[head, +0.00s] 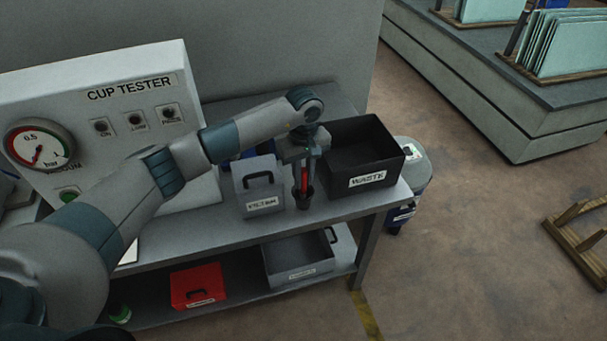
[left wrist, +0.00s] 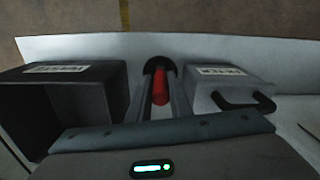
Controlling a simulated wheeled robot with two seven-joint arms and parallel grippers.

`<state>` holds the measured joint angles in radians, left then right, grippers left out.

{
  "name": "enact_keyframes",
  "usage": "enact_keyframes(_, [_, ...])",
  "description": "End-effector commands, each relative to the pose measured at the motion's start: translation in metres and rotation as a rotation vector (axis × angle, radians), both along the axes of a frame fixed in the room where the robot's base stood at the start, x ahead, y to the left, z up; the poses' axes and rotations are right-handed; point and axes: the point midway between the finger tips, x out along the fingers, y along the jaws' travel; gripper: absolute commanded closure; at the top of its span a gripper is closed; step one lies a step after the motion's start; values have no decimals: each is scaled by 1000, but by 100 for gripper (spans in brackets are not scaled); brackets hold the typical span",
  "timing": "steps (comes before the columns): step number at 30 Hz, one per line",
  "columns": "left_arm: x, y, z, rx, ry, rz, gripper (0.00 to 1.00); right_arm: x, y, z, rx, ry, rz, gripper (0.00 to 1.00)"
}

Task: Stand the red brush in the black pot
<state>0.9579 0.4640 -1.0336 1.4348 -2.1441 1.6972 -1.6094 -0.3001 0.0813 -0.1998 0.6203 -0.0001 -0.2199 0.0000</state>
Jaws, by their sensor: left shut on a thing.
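The red brush (head: 304,180) is upright between the fingers of my left gripper (head: 304,168), which is shut on it. The small black pot (head: 304,200) stands on the table near its front edge, and the brush's lower end is at the pot's mouth. I cannot tell how deep the brush reaches into the pot. In the left wrist view the red brush (left wrist: 160,86) lies between the two fingers, with the dark pot (left wrist: 158,66) just beyond, partly hidden by them. My right gripper is not in view.
A black waste bin (head: 372,165) stands close on the right of the pot, and a grey labelled box (head: 258,188) with a black handle close on its left. The cup tester (head: 100,110) stands further left. Red and grey boxes sit on the lower shelf (head: 240,290).

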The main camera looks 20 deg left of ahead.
Motion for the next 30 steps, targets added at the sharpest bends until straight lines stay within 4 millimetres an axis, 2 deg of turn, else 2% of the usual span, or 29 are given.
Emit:
enact_keyframes(14, [0, 0, -7, 0, -1, 0, 100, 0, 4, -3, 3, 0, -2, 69])
enact_keyframes(15, [0, 0, -7, 0, -1, 0, 79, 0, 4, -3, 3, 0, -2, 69])
enact_keyframes(17, [0, 0, -6, 0, -1, 0, 65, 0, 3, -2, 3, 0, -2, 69])
enact_keyframes(30, [0, 0, -4, 1, -1, 1, 63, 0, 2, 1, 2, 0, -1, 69])
